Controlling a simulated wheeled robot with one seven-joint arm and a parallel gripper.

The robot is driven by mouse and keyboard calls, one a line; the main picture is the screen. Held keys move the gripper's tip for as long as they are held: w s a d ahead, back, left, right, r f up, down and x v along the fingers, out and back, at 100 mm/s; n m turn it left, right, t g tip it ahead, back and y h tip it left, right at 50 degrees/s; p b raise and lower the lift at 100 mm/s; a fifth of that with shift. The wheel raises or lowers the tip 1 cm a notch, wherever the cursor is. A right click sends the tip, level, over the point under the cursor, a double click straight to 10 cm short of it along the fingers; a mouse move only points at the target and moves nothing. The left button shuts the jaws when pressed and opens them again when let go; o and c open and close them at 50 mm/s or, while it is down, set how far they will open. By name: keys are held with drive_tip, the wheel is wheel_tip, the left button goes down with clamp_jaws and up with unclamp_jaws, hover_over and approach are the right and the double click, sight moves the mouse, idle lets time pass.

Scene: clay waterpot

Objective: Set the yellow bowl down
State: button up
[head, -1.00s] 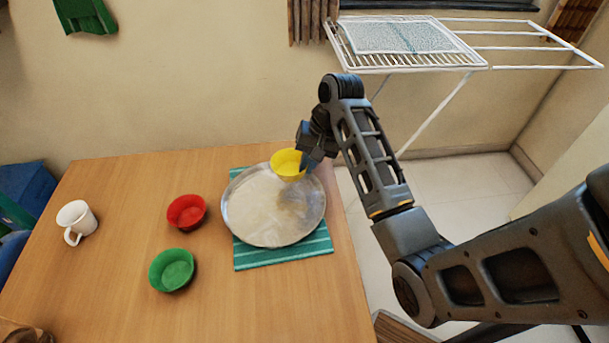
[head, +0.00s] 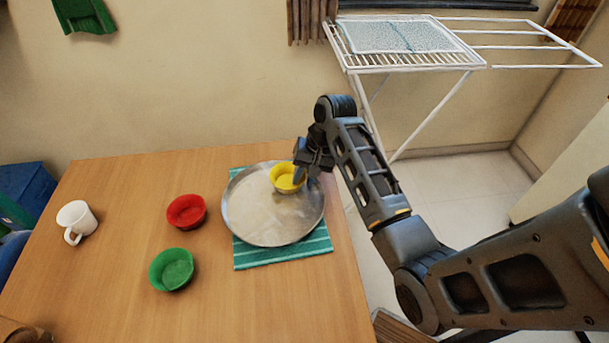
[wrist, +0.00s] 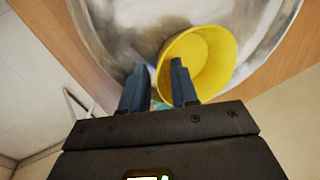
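The yellow bowl (head: 286,178) is at the back right part of the round metal tray (head: 250,212), and it appears to rest upright there. In the wrist view the yellow bowl (wrist: 205,62) sits against the tray's inner surface. My gripper (wrist: 160,75) is open, with its fingers apart around the near wall of the bowl. One finger is inside the bowl and the other outside, with a visible gap to the wall. In the head view my gripper (head: 303,172) covers the bowl's right side.
The tray stands on a green striped cloth (head: 285,256) at the table's right. A red bowl (head: 186,211), a green bowl (head: 171,269) and a white mug (head: 76,220) stand to the left. A white drying rack (head: 420,62) is beyond the table.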

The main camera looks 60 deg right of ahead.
drive_tip(key=shift+o, duration=0.2)
drive_tip(key=p+v, duration=0.1)
drive_tip(key=v, duration=1.1)
